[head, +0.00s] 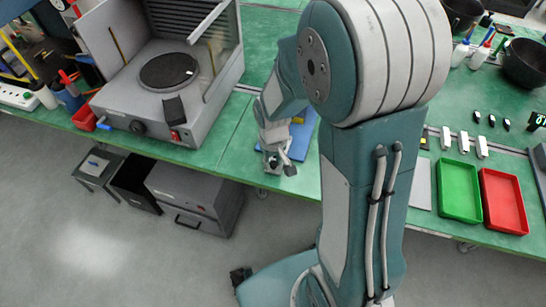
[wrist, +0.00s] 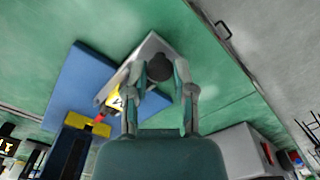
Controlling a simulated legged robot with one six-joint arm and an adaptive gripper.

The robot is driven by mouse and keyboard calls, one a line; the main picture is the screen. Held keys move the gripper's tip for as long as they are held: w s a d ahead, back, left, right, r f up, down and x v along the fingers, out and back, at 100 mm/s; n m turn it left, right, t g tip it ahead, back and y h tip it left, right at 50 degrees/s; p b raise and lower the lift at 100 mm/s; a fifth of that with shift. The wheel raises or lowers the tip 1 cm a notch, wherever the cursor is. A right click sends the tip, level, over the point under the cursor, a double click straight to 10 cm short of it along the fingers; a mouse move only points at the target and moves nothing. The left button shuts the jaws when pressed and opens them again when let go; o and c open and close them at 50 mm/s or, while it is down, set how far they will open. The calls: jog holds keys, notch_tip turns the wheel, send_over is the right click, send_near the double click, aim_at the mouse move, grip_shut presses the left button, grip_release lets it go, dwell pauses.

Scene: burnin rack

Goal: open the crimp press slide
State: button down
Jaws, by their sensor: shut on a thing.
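The crimp press shows in the wrist view as a blue base plate (wrist: 82,82) with a grey metal slide block (wrist: 147,48) on it. A dark round knob (wrist: 159,67) stands on the grey block. My gripper (wrist: 160,72) has its two fingers on either side of the knob and is shut on it. In the head view my gripper (head: 273,163) is low at the bench's front edge. There the press's blue part (head: 302,138) shows behind it, and my arm hides much of the rest. How far the slide is out cannot be told.
A green bench top (head: 215,150) surrounds the press. A grey machine with a round dark plate (head: 168,70) stands to the left. A green tray (head: 459,190) and a red tray (head: 503,200) lie to the right. A grey drawer cabinet (head: 195,195) stands below the bench.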

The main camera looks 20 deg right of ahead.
jog(key=shift+a, duration=0.2)
jog(key=shift+w+d, duration=0.1)
jog(key=shift+d, duration=0.3)
jog(key=shift+c, duration=2.3)
grip_release()
jog(key=shift+a, duration=0.25)
jog(key=shift+r, duration=0.1)
jog(key=shift+w+r, duration=0.1)
jog(key=shift+r, duration=0.3)
notch_tip(320, 180, up, 11)
